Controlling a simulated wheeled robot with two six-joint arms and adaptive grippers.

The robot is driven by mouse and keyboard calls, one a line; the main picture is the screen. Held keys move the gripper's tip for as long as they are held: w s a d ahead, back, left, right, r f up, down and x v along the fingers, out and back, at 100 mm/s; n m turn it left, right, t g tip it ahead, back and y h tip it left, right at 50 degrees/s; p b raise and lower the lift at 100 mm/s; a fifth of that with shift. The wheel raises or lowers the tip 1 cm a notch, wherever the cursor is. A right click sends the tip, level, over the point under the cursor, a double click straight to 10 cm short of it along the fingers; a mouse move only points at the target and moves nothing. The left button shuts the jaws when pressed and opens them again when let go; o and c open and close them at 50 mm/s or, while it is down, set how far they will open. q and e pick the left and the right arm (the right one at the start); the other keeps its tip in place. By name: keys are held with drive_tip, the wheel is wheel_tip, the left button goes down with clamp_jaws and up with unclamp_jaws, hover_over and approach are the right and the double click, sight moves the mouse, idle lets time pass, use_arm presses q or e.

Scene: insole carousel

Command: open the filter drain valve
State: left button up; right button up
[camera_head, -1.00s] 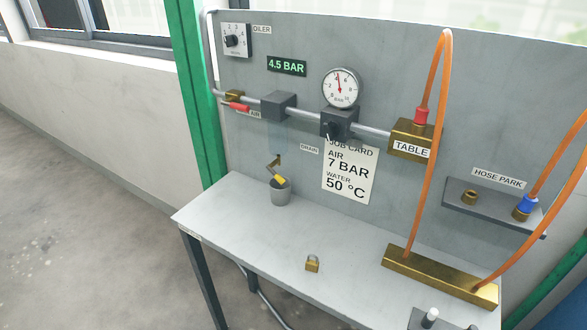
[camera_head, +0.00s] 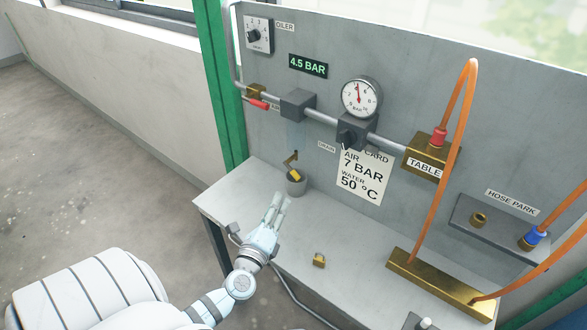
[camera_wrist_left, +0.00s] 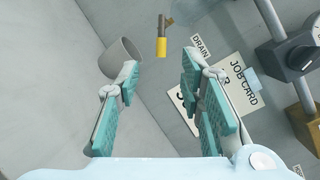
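The drain valve is a small brass fitting with a yellow handle (camera_head: 296,175), low on the panel under the dark filter block (camera_head: 297,103). My left gripper (camera_head: 279,199) is in front of the cup, above the bench. Its teal-padded fingers (camera_wrist_left: 160,78) are spread with nothing between them. My right gripper is in neither view.
The bench (camera_head: 330,220) holds a brass padlock (camera_head: 319,260) and a brass manifold (camera_head: 440,286) with orange hoses (camera_head: 434,160). A job card (camera_head: 362,175) and a DRAIN label (camera_head: 326,146) are right of the valve. A red-handled valve (camera_head: 259,104) is on the pipe above.

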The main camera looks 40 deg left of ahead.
sight(293, 171)
use_arm(q)
drive_tip(key=b+x, duration=0.1)
drive_tip(key=x, duration=1.3)
drive_tip(key=shift+w+d+f, duration=0.1)
drive_tip(key=shift+w+f, duration=0.05)
drive_tip(key=shift+w, duration=0.1)
drive_tip(key=shift+m, duration=0.3)
drive_tip(key=shift+c, duration=0.6)
clamp_jaws()
